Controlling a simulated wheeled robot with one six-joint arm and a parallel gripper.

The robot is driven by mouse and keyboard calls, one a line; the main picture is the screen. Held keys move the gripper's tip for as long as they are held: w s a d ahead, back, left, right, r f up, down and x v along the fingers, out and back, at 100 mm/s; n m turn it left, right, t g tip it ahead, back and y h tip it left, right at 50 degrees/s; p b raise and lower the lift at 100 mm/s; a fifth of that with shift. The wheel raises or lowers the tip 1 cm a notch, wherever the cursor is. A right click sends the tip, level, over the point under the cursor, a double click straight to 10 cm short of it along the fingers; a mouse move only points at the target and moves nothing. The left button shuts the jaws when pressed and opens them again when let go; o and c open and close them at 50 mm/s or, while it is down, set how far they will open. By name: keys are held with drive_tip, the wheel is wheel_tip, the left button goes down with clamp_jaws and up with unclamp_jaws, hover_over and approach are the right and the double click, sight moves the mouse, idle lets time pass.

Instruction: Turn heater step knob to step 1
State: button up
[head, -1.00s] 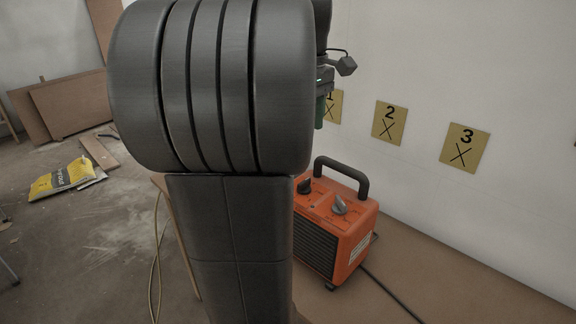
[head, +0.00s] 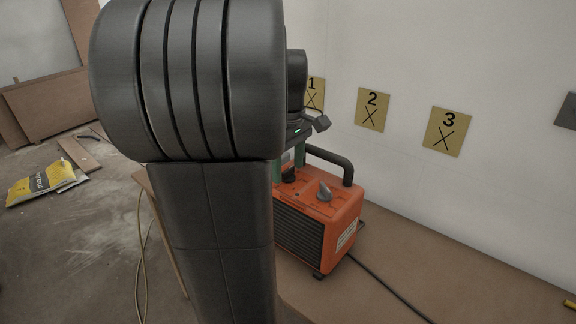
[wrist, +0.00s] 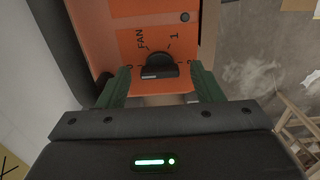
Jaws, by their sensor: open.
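The orange heater (head: 344,222) stands on the brown bench, with a black knob (head: 289,175) and a grey knob (head: 325,192) on its top. In the wrist view the black knob (wrist: 158,66) sits beside the printed labels "FAN" and "1"; I cannot tell which mark it points to. My gripper (wrist: 160,74) is open, its green fingers on either side of the black knob. I cannot tell whether they touch it. In the head view my gripper (head: 288,160) is over the knob end of the heater, partly hidden by my arm.
The heater's black carry handle (head: 332,160) arches behind the knobs, close to my gripper. A black cable (head: 390,288) runs over the bench (head: 450,270). Yellow cards numbered 1 to 3 hang on the white wall behind. The bench right of the heater is mostly clear.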

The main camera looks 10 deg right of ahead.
drive_tip(key=c, duration=1)
